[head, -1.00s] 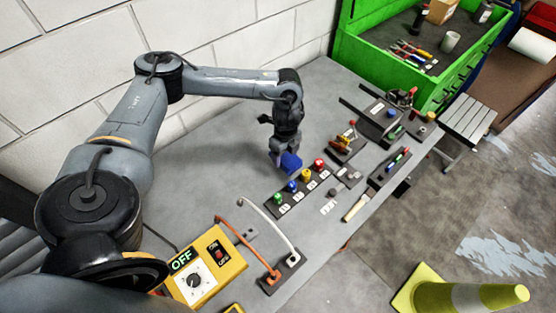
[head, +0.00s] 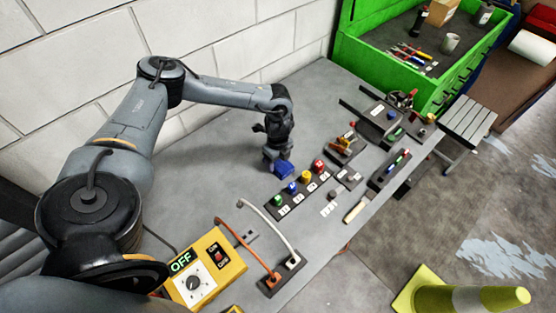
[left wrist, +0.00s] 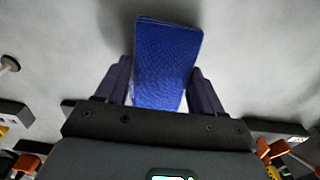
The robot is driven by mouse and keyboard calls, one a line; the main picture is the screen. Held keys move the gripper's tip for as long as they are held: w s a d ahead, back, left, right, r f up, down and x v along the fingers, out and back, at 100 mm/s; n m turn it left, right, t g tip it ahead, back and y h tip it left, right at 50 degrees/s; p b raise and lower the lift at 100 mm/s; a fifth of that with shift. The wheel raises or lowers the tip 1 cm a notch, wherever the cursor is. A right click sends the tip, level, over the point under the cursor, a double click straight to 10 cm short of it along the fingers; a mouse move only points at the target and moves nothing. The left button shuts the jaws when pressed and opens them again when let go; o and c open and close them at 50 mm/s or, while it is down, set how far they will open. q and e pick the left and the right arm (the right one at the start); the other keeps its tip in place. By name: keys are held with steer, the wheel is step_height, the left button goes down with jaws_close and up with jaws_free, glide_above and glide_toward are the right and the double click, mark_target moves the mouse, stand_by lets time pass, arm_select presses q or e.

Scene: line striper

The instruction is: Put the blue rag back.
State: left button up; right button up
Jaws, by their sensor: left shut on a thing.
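The blue rag (head: 284,170) is a small blue block-like piece above the grey bench, just behind the strip of coloured knobs. My left gripper (head: 274,160) is shut on it, with the arm reaching in from the left. In the left wrist view the blue rag (left wrist: 165,62) shows a woven texture and sits between the two dark fingers of my left gripper (left wrist: 165,85). Grey bench top lies beyond it; whether the rag touches the bench cannot be told. My right gripper is not in view.
A black strip with several coloured knobs (head: 304,188) is close to the rag. Small tool holders stand to the right, a yellow OFF box (head: 203,268) in front. A green tool chest (head: 370,42) is at the back. Bench (head: 215,165) left of the rag is clear.

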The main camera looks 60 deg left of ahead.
mark_target(278, 162)
arm_select(q)
steer(key=shift+f, duration=0.2)
steer(key=o, duration=1)
steer(key=shift+r, duration=0.1)
step_height(278, 162, up, 12)
steer(key=p, duration=0.1)
steer(key=shift+r, duration=0.15)
